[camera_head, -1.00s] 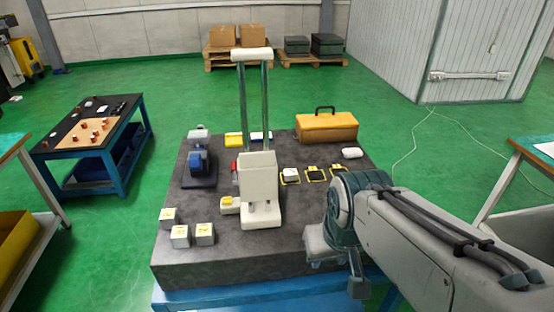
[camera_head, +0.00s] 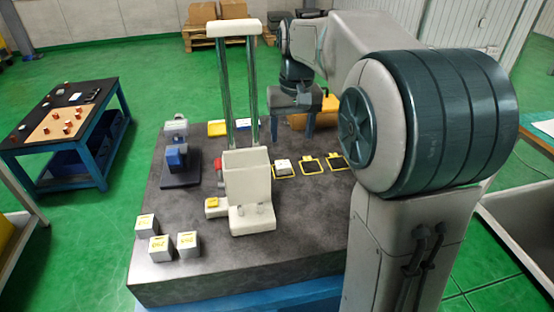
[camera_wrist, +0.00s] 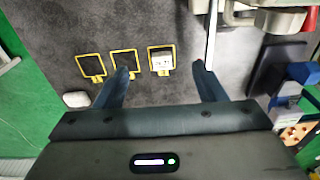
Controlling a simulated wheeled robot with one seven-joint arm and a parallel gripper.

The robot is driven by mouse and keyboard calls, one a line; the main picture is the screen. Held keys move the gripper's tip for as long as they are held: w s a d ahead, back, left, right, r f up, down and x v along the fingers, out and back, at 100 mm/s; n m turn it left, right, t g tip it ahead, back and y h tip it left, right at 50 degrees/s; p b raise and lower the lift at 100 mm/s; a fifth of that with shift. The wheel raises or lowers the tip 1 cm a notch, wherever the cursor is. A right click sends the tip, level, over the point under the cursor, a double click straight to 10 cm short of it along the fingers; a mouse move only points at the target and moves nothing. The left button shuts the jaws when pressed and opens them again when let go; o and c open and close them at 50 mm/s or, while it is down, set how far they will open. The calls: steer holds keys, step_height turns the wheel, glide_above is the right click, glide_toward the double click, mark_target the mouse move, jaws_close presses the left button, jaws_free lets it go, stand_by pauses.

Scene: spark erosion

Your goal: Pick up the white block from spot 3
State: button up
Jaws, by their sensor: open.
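The white block (camera_head: 283,164) sits inside a yellow square outline on the dark table, just right of the white two-column stand. It also shows in the wrist view (camera_wrist: 162,61), with small dark marks on its top. Two more yellow outlines, one in the middle (camera_head: 312,166) and one at the right (camera_head: 338,161), are empty. I cannot read any spot number. My gripper (camera_head: 293,134) is open and empty, above the far side of the table with its fingers pointing down. In the wrist view the block appears between and beyond the fingertips (camera_wrist: 160,70), apart from them.
The tall white stand (camera_head: 248,190) is close to the block. A blue-and-grey device (camera_head: 177,160) stands to its left. Several grey cubes, one of them here (camera_head: 188,243), sit front left. A yellow toolbox (camera_head: 298,122) is partly hidden behind my gripper. A white rounded item (camera_wrist: 76,99) lies near the outlines.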

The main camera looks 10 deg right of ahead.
steer(key=w+f, duration=0.1)
steer(key=w, duration=0.5)
glide_above(283, 163)
steer(key=shift+g, duration=0.4)
steer(key=f, duration=0.5)
steer(key=s+f, duration=0.1)
steer(key=f, duration=0.2)
steer(key=shift+a+f+b, duration=0.15)
steer(key=shift+f+b, duration=0.2)
steer(key=shift+b, duration=0.05)
steer(key=shift+w+f+p, duration=0.1)
steer(key=shift+w+f, duration=0.1)
steer(key=shift+f, duration=0.7)
steer(key=shift+w+f+p, duration=0.15)
steer(key=shift+f, duration=0.75)
steer(key=shift+w+f+p, duration=0.1)
steer(key=shift+w+f, duration=0.1)
steer(key=shift+f, duration=0.7)
steer(key=c, duration=1.2)
